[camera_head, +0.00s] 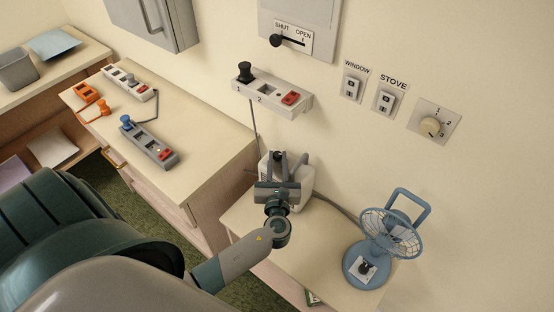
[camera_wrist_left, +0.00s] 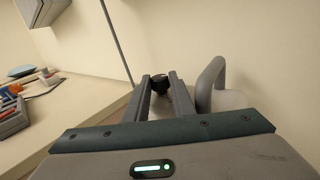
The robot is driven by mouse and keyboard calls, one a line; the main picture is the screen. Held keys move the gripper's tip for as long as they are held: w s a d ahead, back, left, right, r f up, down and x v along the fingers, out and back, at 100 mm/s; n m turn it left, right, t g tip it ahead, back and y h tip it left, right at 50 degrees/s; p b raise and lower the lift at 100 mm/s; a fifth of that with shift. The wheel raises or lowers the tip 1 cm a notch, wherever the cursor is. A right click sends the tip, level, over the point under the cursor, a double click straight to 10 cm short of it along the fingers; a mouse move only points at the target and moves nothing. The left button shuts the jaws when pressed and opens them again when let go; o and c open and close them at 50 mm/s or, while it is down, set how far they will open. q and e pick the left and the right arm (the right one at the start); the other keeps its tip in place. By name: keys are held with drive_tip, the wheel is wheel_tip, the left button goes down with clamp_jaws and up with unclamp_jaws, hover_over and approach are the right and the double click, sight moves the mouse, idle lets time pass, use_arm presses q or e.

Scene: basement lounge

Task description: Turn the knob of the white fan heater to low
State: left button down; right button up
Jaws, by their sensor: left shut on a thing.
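The white fan heater (camera_head: 305,176) stands on the small table against the wall, largely hidden behind my left gripper in the head view. My left gripper (camera_head: 282,163) is in front of and over the heater, its two fingers pointing toward the wall. In the left wrist view, my left gripper (camera_wrist_left: 160,88) has its fingertips on either side of a small black knob (camera_wrist_left: 160,82) and is shut on it. The heater's pale body with a grey handle (camera_wrist_left: 213,80) shows right of the fingers. The knob's setting marks cannot be read. My right gripper is not in view.
A blue desk fan (camera_head: 390,238) stands to the right on the small table (camera_head: 310,245). A wall power strip (camera_head: 270,92) is above the heater, with a cord hanging down. A cabinet (camera_head: 200,140) holding more power strips is at left. Wall switches (camera_head: 385,98) are at right.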

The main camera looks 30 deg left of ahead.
use_arm(q)
drive_tip(key=c, duration=1.5)
unclamp_jaws()
drive_tip(key=p+v, duration=0.1)
drive_tip(key=v, duration=1.6)
drive_tip(key=shift+s+d, duration=0.15)
